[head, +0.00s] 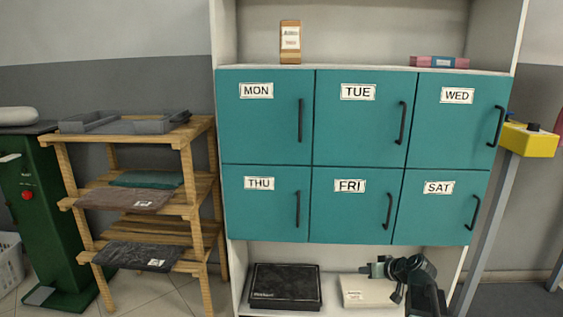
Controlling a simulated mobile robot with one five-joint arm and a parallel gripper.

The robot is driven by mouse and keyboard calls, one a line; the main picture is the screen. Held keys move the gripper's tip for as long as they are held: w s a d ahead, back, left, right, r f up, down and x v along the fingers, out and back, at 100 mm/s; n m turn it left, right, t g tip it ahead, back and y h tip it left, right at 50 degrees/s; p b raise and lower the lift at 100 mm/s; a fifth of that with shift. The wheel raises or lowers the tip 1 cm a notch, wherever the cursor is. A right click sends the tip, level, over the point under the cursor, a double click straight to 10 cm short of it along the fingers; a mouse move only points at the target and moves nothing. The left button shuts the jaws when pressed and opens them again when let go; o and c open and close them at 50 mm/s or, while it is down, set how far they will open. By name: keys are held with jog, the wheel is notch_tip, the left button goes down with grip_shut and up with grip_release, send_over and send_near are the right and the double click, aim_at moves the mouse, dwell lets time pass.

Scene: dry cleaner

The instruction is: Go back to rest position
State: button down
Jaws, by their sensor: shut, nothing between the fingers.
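My gripper (369,269) is at the lower right in the head view, at the end of my dark folded arm. It is shut and empty, in front of the open bottom shelf of the cabinet. The fingers are small and dark, so their detail is hard to make out. The teal cabinet (309,118) has closed doors labelled MON, TUE, WED, THU, FRI and SAT, each with a dark handle.
A black box (285,287) and a pale box (372,291) sit on the bottom shelf. A wooden rack (200,200) with folded cloths and a grey tray (125,123) stands left. A green machine (42,215) is far left, a yellow-topped stand (528,141) right.

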jog(key=s+a+f+g+h, duration=0.1)
jog(key=s+a+f+g, duration=0.2)
jog(key=s+a, duration=0.25)
jog(key=s+a+f+m+g+h, duration=0.1)
jog(key=s+a+f+g+h, duration=0.2)
jog(key=s, duration=0.4)
jog(key=s+a+f+g, duration=0.2)
jog(key=s+a+g, duration=0.1)
jog(key=s+a, duration=0.3)
notch_tip(320, 180, up, 38)
jog(key=p, duration=3.8)
jog(key=shift+s+d+m+p, duration=0.3)
jog(key=shift+f, duration=0.15)
